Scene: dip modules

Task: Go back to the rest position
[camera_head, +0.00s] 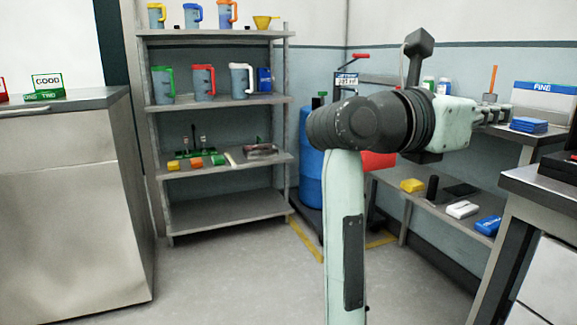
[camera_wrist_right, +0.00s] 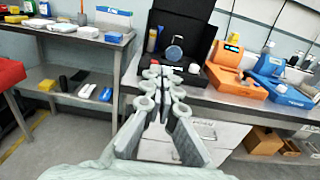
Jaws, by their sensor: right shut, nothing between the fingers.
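My right arm rises in the middle of the head view and bends to the right. Its gripper (camera_head: 503,113) points right, level in the air in front of the right-hand bench. In the right wrist view the fingers of the right gripper (camera_wrist_right: 163,78) are together with nothing between them. They point toward a bench with an open black case (camera_wrist_right: 195,35), and they appear apart from it. My left gripper and left arm are not in view.
A grey shelf rack (camera_head: 215,100) with several jugs stands at the back. A steel cabinet (camera_head: 70,200) stands at left. A blue drum (camera_head: 311,160) is behind my arm. The right-hand bench (camera_head: 540,190) is close by. An orange device (camera_wrist_right: 236,78) sits on it. Floor between is clear.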

